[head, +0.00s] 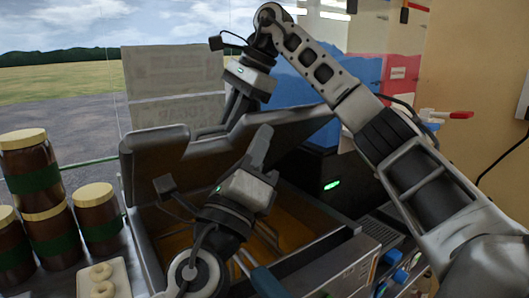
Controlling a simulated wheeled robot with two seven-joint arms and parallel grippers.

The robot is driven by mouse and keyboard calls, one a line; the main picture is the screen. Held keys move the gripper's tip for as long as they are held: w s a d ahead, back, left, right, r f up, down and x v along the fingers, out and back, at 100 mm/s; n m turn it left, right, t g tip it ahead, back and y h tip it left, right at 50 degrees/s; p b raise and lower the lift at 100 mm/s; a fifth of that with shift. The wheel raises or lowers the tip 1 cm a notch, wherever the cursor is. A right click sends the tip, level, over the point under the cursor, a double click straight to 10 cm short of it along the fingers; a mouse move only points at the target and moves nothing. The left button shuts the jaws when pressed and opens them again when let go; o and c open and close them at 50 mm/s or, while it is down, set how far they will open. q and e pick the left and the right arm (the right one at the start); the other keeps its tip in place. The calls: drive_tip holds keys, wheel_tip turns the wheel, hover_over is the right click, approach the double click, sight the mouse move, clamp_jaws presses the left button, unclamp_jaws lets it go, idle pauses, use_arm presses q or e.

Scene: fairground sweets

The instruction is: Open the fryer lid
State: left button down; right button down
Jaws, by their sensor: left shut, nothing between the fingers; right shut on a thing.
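The grey metal fryer lid (170,150) is raised and tilted above the fryer (335,268), whose basin with brownish oil shows below it. My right gripper (231,112) reaches down from above at the lid's upper edge. It is shut on part of the lid there; the exact grip is partly hidden. My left gripper (262,146) is shut and empty. It points up in front of the lid's underside, above the basin; I cannot tell whether it touches the lid. My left forearm hides part of the basin.
Several brown jars with yellow lids (43,177) are stacked at the left. A white tray (122,275) with rings stands in front of them. A dark box with a green light (318,172) stands behind the fryer. Blue knobs (400,276) line the front right.

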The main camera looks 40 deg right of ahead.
drive_tip(key=c, duration=1.5)
unclamp_jaws()
drive_tip(key=shift+f+g, duration=0.3)
drive_tip(key=shift+f, duration=0.35)
